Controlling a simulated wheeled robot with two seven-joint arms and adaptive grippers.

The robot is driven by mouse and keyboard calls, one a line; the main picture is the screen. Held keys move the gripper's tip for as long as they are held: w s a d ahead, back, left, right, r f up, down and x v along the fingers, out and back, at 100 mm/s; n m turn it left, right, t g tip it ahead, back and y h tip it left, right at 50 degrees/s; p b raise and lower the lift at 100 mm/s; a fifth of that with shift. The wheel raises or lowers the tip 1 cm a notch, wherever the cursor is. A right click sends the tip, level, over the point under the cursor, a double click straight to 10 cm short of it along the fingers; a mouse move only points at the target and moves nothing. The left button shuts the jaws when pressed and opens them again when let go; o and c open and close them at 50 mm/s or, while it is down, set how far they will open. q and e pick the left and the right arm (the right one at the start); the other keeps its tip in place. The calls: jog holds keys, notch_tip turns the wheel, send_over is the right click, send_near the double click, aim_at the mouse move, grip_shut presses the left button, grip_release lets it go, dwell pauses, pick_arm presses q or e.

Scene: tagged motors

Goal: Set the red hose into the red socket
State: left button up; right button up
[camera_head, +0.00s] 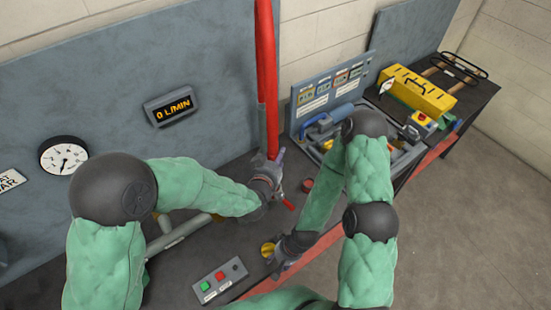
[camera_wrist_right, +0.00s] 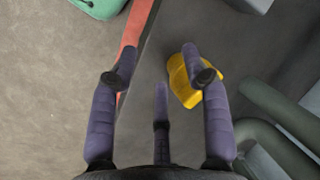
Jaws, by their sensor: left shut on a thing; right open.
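The red hose (camera_head: 267,80) hangs down from the top of the head view. My left gripper (camera_head: 274,172) is shut on its lower part, above the bench. A small red piece (camera_head: 288,204) shows just below that gripper; I cannot tell whether it is the hose end. A round red-topped fitting (camera_head: 307,185), which looks like the red socket, stands on the bench to the right of my left gripper, apart from the hose. My right gripper (camera_head: 277,269) is low near the bench's front edge. In the right wrist view its fingers (camera_wrist_right: 158,72) are spread and empty.
A yellow round fitting (camera_head: 268,249) stands close to my right gripper; it also shows in the wrist view (camera_wrist_right: 183,82). A button box (camera_head: 218,281) lies at the front. Grey pipes (camera_head: 180,232) run left. A yellow toolbox (camera_head: 415,92) stands at the far right.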

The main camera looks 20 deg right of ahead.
aim_at(276, 268)
pick_arm(q)
jog(key=shift+f+b, duration=1.7)
jog(key=shift+f, duration=1.1)
pick_arm(e)
jog(key=shift+f, duration=1.75)
pick_arm(q)
jog(key=shift+b, duration=0.45)
pick_arm(e)
jog(key=shift+f, duration=0.45)
pick_arm(q)
jog(key=shift+f+b, duration=0.8)
pick_arm(e)
jog(key=shift+f, duration=0.8)
pick_arm(q)
jog(key=shift+f+b, duration=0.5)
jog(key=shift+f, duration=0.05)
pick_arm(e)
jog(key=shift+s+a+f, duration=0.1)
jog(key=shift+s+f, duration=0.1)
jog(key=shift+f, duration=0.35)
pick_arm(q)
jog(key=shift+a+f+b, duration=0.1)
jog(key=shift+f+b, duration=0.5)
pick_arm(e)
jog(key=shift+f, duration=0.6)
pick_arm(q)
jog(key=shift+f+b, duration=0.4)
pick_arm(e)
jog(key=shift+o, duration=1.1)
jog(key=shift+f, duration=0.4)
